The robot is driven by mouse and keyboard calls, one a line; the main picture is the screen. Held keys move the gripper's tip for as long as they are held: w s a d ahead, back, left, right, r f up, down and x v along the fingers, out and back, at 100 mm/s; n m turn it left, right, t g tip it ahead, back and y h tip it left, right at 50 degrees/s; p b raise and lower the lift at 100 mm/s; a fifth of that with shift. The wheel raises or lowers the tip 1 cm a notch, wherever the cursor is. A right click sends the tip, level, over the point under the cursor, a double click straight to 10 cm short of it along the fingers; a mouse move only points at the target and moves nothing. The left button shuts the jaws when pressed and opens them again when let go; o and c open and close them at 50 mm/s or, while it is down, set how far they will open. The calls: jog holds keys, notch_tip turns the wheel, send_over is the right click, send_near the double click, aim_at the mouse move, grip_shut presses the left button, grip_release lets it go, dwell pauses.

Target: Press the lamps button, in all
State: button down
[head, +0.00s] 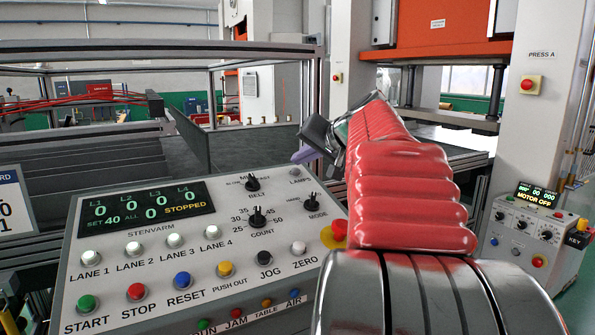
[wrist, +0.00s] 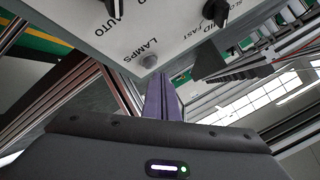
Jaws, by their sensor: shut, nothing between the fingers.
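The grey control panel (head: 110,245) stands in front of me with its top face tilted towards me. The LAMPS button (head: 295,171) is a small pale button near the panel's far right edge, above its printed label. In the wrist view the LAMPS button (wrist: 149,61) sits at the panel's corner, just beyond the fingertips. My gripper (head: 304,156) is at that far right corner, its purple fingers angled down towards the button. In the wrist view my gripper (wrist: 160,76) is shut and empty. I cannot tell whether its tips touch the button.
The panel's display (head: 145,211) shows zeros and STOPPED. Nearby are the BELT knob (head: 252,184), the MODE knob (head: 312,203) and a red stop button (head: 339,230) beside my arm. A metal frame post (head: 316,90) rises behind. A second control box (head: 535,235) stands right.

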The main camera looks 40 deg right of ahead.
jog(key=shift+w+d+f, duration=0.1)
jog(key=shift+w+f, duration=0.2)
jog(key=shift+f, duration=0.55)
dwell(1.1)
jog(key=shift+r, duration=0.1)
jog(key=shift+s+r, duration=0.25)
jog(key=shift+r, duration=0.55)
jog(key=shift+s+a+r, duration=0.1)
jog(key=shift+s+r, duration=0.15)
jog(key=shift+r, duration=0.55)
jog(key=shift+s+a+r, duration=0.1)
jog(key=shift+s+r, duration=0.1)
jog(key=shift+r, duration=0.6)
jog(key=shift+s+a+r, duration=0.1)
jog(key=shift+s+r, duration=0.15)
jog(key=shift+r, duration=0.55)
